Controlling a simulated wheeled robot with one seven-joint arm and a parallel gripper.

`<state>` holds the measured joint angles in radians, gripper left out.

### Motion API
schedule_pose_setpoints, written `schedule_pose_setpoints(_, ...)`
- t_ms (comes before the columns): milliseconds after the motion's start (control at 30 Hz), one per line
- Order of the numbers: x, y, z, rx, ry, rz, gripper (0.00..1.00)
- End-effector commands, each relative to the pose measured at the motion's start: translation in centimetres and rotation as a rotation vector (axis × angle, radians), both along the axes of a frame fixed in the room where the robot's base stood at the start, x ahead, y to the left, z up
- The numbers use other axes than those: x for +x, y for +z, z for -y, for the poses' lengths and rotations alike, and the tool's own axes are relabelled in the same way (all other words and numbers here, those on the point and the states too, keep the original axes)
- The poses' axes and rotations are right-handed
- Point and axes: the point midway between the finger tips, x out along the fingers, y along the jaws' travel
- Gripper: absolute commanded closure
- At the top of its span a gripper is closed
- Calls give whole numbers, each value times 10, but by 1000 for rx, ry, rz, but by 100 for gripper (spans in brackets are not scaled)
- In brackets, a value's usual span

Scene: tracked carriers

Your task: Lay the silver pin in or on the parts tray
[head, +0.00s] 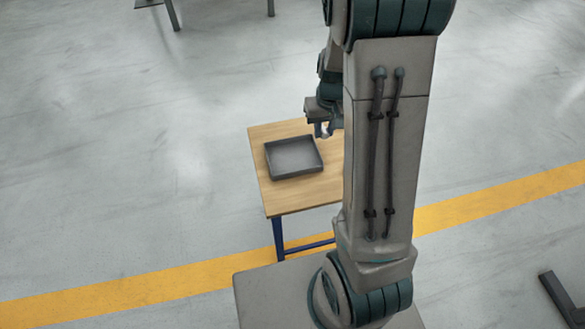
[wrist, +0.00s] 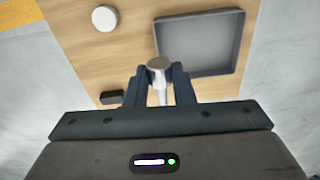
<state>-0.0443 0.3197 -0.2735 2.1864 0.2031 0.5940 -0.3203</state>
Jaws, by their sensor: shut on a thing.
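The parts tray (head: 270,163) is a dark grey shallow tray on a small wooden table, and nothing shows in it. It also shows in the wrist view (wrist: 241,42), up and to the right of my gripper. My gripper (wrist: 160,78) is shut on the silver pin (wrist: 159,64), whose round end shows between the fingertips. In the head view my gripper (head: 325,132) is by the tray's far right corner; its height above the table is hard to tell. The pin is barely visible there, and my arm hides the table's right part.
The wooden table (head: 268,194) also bears a white round thing (wrist: 105,18) and a small dark block (wrist: 111,98), both left of my gripper in the wrist view. Bare wood lies between them. A yellow floor line (head: 150,290) runs past the table.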

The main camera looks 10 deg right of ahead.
Motion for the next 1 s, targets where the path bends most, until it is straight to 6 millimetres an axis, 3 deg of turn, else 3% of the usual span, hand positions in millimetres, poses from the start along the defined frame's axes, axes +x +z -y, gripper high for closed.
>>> schedule_pose_setpoints(33, -9, -14, 7, -2, 23, 12, 100)
schedule_pose_setpoints(200, -35, -21, 22, -15, 108, 31, 100)
schedule_pose_setpoints(467, -50, -26, 26, -26, 167, 41, 100)
schedule_pose_setpoints(1000, 3, -88, -63, -26, 169, 40, 100)
